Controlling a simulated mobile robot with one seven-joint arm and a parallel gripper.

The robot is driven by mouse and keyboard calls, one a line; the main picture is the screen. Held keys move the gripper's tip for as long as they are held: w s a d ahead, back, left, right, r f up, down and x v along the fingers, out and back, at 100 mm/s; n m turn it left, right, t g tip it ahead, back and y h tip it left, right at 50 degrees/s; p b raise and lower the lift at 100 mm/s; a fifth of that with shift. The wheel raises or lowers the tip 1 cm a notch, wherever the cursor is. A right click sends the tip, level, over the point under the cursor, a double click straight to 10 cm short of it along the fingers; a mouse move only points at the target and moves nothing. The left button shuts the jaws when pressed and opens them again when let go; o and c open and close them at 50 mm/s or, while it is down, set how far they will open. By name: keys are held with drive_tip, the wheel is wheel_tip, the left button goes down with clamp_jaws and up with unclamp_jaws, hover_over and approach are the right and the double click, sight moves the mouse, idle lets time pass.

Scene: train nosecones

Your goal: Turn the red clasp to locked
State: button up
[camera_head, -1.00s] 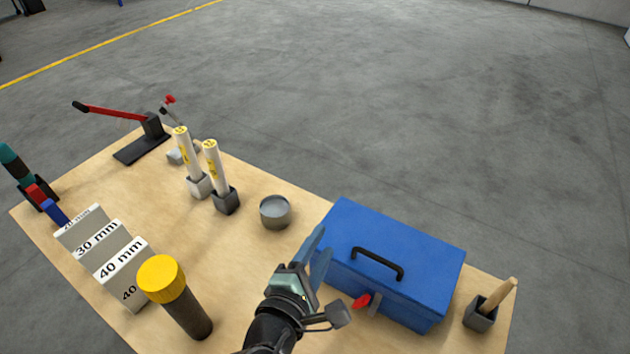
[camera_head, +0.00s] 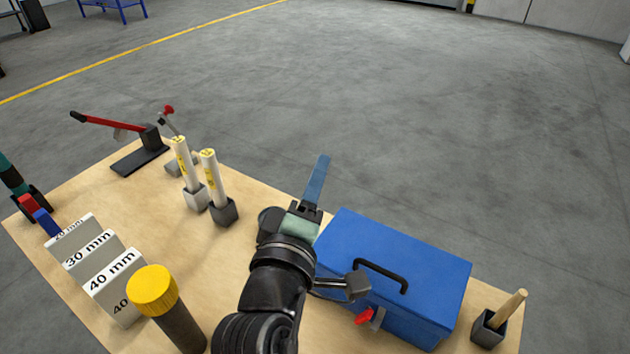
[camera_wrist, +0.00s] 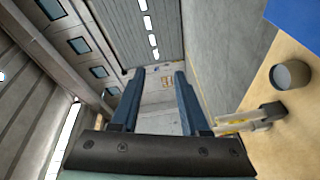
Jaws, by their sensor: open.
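The red clasp (camera_head: 363,316) is on the front face of the blue box (camera_head: 400,240), low and left of the middle, in the head view. A grey metal piece sits beside it. Its exact turn is too small to tell. My gripper (camera_head: 320,165) is raised above the table at the left end of the box, fingers pointing up and away, apart from the clasp. In the wrist view its two blue fingers (camera_wrist: 156,75) are spread with nothing between them. That view shows only a corner of the box (camera_wrist: 296,20); the clasp is not in it.
A grey round tin (camera_wrist: 290,75) stands by the box. Two white tubes (camera_head: 183,160) in holders, stepped gauge blocks (camera_head: 95,265) and a yellow-capped cylinder (camera_head: 152,290) are to the left. A holder with a wooden stick (camera_head: 490,328) stands right of the box.

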drive_tip(key=shift+f, duration=0.1)
drive_tip(key=c, duration=0.6)
drive_tip(key=f+m+g, duration=0.1)
drive_tip(key=f, duration=0.1)
drive_tip(key=w+f+m+g, duration=0.1)
drive_tip(key=w+d+f+m+g, duration=0.1)
drive_tip(key=f+m, duration=0.1)
drive_tip(key=shift+w+d+f+h, duration=0.1)
drive_tip(key=shift+w+f+h, duration=0.15)
drive_tip(key=shift+f+h, duration=0.05)
clamp_jaws()
drive_tip(key=m+g+b, duration=0.4)
drive_tip(key=m+g, duration=1)
drive_tip(key=m, duration=0.1)
approach(363, 314)
wheel_tip(363, 314, down, 3)
drive_tip(key=w, duration=0.2)
drive_tip(key=shift+s+d+f+h+p, duration=0.15)
drive_tip(key=shift+s+d+f+p, duration=0.15)
drive_tip(key=shift+s+d+f, duration=0.25)
drive_tip(key=shift+s+d+f+h+p, duration=0.15)
drive_tip(key=shift+s+d+f+p, duration=0.2)
drive_tip(key=shift+d, duration=0.35)
